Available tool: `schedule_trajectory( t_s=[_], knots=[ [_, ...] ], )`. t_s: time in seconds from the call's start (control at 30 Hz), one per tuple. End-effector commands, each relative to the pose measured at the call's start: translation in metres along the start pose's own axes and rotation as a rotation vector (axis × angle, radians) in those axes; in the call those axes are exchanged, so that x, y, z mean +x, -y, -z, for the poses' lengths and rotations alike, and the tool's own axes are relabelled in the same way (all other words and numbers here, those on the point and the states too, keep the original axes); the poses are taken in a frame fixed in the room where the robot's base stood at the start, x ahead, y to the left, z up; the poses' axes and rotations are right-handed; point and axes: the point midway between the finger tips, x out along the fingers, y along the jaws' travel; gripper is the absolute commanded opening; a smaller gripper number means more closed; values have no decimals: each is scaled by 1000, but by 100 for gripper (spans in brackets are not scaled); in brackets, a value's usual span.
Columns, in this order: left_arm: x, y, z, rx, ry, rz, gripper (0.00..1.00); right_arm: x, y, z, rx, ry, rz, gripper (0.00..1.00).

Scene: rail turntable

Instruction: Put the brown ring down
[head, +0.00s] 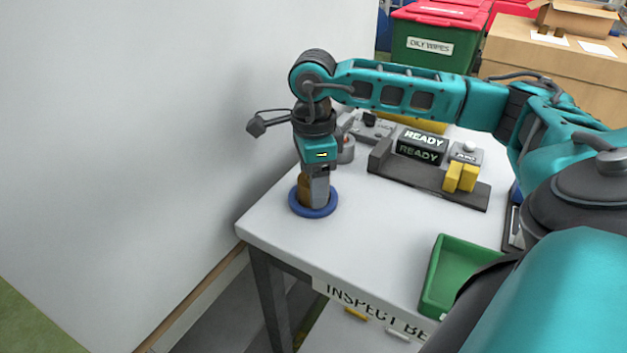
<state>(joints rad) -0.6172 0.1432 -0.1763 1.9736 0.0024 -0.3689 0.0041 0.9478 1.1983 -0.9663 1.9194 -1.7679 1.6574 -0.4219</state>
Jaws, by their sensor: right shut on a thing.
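My right gripper (316,195) points down at the left corner of the white table and is shut on the brown ring (304,189). Only part of the brown ring shows, to the left of the fingers; the rest is hidden by them. The gripper and the brown ring are over a round blue piece (313,213) lying flat on the table. I cannot tell whether the brown ring touches the blue piece. My left gripper is not in view.
The white table (350,240) is clear to the right of the blue piece. A dark fixture (430,187) with READY displays and yellow blocks stands behind. A green tray (455,272) is at the front right. A white wall (130,130) rises close on the left.

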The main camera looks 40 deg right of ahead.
Motion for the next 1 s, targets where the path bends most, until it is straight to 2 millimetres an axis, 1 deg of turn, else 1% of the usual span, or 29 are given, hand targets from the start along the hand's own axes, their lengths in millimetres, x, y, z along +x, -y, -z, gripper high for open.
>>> schedule_trajectory(
  t_s=[0.23, 0.37, 0.4, 0.63, 0.87, 1.0],
  knots=[
    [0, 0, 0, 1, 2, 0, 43, 0, 1, 0, 0, 2, 3, 12],
    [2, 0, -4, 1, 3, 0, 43, 4, 0, 0, 0, 2, 2, 12],
    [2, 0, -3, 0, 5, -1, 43, 4, 0, 0, 0, 0, 1, 64],
    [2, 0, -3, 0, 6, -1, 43, 3, 0, 0, 0, 0, 0, 86],
    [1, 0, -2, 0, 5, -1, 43, 3, 0, 0, 0, 0, 0, 87],
    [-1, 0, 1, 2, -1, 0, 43, -5, 1, 0, 0, 2, 2, 87]
  ],
)
